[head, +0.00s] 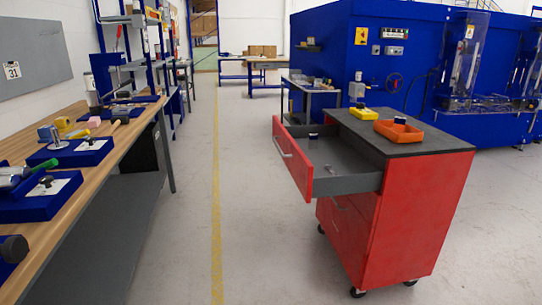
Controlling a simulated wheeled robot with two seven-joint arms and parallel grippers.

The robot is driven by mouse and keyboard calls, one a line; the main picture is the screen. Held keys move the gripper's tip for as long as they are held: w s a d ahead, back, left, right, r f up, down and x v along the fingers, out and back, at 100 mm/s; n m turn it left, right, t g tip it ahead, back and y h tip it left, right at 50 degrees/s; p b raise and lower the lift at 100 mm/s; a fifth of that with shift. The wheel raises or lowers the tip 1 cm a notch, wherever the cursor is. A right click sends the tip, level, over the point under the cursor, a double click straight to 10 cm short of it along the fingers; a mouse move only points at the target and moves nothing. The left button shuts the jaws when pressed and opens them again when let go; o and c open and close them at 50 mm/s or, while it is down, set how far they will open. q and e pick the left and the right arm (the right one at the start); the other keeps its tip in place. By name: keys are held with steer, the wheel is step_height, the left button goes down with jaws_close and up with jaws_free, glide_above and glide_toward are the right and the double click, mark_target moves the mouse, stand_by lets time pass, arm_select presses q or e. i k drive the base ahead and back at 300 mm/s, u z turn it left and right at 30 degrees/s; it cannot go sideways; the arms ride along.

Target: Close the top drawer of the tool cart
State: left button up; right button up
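The red tool cart (408,220) stands at the right on black casters, with a dark grey top. Its top drawer (292,158) is pulled well out toward the left, with a red front and a silver bar handle (282,147). Inside the grey drawer are a small dark round item (313,136) and a small light item (331,169). The lower drawers (343,222) look shut. Neither of my grippers shows in the head view.
An orange tray (398,132) and a yellow item (364,113) sit on the cart top. A wooden workbench (95,150) with blue trays runs along the left. The floor between, with a yellow line (216,200), is clear. A blue machine (410,60) stands behind the cart.

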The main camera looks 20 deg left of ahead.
mark_target(358, 168)
steer(key=u, duration=0.75)
steer(key=i, duration=1.3)
steer(key=z, duration=0.1)
steer(key=k, duration=0.3)
steer(key=z, duration=0.45)
steer(key=i, duration=0.8)
steer(key=z, duration=0.15)
